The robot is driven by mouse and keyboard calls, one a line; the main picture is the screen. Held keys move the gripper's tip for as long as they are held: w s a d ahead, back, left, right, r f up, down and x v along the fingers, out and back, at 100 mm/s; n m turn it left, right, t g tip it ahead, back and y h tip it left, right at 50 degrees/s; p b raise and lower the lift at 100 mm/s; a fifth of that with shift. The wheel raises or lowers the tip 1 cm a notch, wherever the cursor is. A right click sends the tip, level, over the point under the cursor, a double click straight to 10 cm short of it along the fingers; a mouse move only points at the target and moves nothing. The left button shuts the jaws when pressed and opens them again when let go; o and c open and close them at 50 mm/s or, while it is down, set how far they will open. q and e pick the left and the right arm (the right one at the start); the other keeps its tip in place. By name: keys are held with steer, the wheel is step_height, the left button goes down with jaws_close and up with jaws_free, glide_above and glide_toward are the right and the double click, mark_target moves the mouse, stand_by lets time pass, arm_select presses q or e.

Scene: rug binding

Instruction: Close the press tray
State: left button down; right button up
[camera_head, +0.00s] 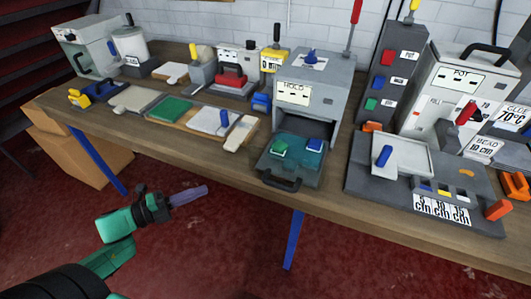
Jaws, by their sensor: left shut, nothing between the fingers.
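The press (335,82) is a grey box marked HOLD on the wooden bench, with a red-topped lever on its right side. Its tray (269,168) is slid out at the front, with a dark handle (281,182) at the bench's front edge. A green block and a blue block sit on the tray's teal surface. My left gripper (200,192) is shut and empty, in the air in front of the bench, left of the tray and apart from it. My right gripper is out of view.
The bench (330,205) holds a white board with a blue knob (215,121) left of the tray and a grey plate with a blue-handled block (385,155) to its right. A blue bench leg (293,240) stands below. The red floor in front is free.

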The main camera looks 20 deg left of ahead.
arm_select(q)
steer(key=w+d+r+m+g+h, duration=0.1)
steer(key=d+r+m+h, duration=0.15)
steer(key=d, duration=0.25)
steer(key=p, duration=0.1)
glide_toward(260, 164)
steer(key=shift+y, duration=0.25)
steer(key=x, duration=0.5)
steer(key=shift+s+d+r, duration=0.25)
steer(key=shift+d+r, duration=0.05)
steer(key=shift+r, duration=0.05)
steer(key=shift+w+f, duration=0.1)
steer(key=shift+w, duration=0.4)
